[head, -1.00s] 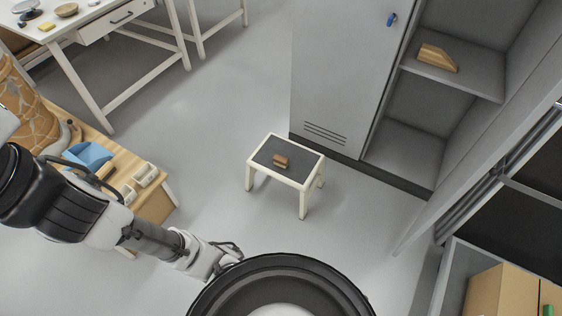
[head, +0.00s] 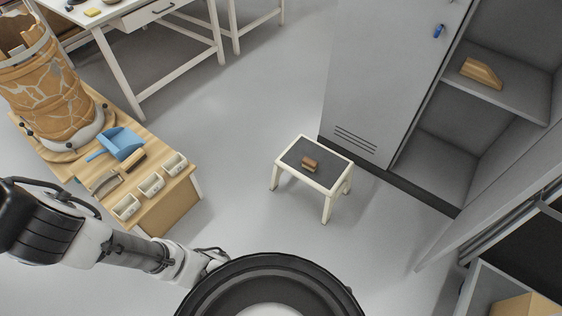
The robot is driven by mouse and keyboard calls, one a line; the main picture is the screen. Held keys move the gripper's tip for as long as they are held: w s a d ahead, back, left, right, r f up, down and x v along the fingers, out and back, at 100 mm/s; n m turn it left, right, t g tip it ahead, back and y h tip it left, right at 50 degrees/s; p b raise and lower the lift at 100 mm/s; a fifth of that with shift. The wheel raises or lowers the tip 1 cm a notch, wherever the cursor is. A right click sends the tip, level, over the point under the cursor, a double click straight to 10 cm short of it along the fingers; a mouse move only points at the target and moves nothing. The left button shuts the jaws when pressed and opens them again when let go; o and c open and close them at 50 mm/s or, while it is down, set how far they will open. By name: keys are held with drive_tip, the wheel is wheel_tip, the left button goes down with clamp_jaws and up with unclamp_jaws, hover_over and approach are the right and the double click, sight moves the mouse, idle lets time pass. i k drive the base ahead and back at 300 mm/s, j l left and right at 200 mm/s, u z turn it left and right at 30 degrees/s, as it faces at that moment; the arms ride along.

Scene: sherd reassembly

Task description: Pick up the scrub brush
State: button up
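A small brown block-shaped object (head: 310,164), which looks like the scrub brush, lies on the dark top of a low white-framed stool (head: 328,171) in the head view. It is too small to make out bristles. My gripper (head: 214,262) is at the lower middle, well to the left of and below the stool in the picture, apart from the brush. Its fingers are too small and partly hidden to show whether they are open.
A wooden bench (head: 181,190) at left carries a cracked vessel (head: 50,85), a blue dustpan (head: 122,143), a hand brush (head: 132,163) and small bins (head: 151,184). A grey locker (head: 385,80) stands behind the stool; its shelf holds a wooden block (head: 480,72). Floor around the stool is clear.

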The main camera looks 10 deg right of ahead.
sight(308, 163)
drive_tip(key=i+l+u, duration=0.55)
drive_tip(key=u, duration=0.2)
drive_tip(key=i+l, duration=0.65)
drive_tip(key=l, duration=0.15)
drive_tip(key=j+u, duration=0.05)
